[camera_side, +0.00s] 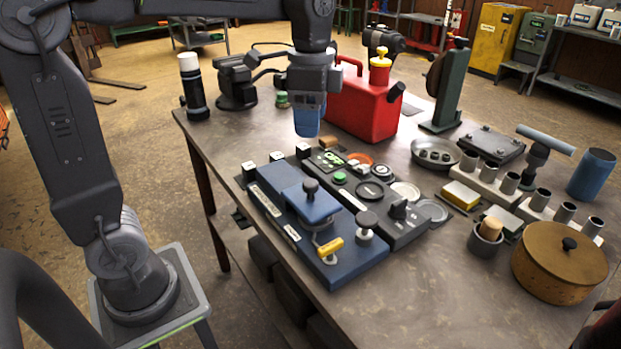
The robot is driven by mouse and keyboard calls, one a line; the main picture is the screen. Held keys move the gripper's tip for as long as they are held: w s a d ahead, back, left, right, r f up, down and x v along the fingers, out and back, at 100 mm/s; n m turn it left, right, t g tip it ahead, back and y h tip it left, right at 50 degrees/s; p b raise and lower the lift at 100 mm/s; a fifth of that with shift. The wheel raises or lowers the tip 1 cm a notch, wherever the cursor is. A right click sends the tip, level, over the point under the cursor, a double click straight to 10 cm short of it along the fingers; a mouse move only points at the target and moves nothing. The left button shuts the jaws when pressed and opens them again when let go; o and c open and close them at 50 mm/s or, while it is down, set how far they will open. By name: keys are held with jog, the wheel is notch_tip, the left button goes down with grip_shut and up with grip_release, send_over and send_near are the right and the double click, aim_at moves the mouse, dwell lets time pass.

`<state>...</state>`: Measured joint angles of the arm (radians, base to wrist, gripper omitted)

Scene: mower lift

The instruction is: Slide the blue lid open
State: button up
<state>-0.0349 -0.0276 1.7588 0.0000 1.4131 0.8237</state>
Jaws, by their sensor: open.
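The blue lid (308,206) is a flat plate with a black knob (310,187) on top. It lies on the long dark blue panel (345,268) near the middle of the table. A yellow lever (330,247) and a black-capped knob (366,224) sit near its front end. My gripper (307,131) points down above and behind the lid, apart from it. Its blue fingers are open, and I see nothing held. The gap between the fingers is hard to make out from this side.
A dark grey control panel (408,232) lies right beside the blue panel. A red fuel can (362,105) stands behind my gripper. A brown lidded pot (559,262) and several metal cylinders crowd the right. The table's front (400,310) is clear.

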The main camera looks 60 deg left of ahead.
aim_at(310, 182)
notch_tip(310, 182, down, 13)
jog(key=shift+f, duration=0.1)
dwell(0.3)
jog(key=shift+c, duration=0.3)
jog(key=shift+a, duration=0.1)
grip_shut()
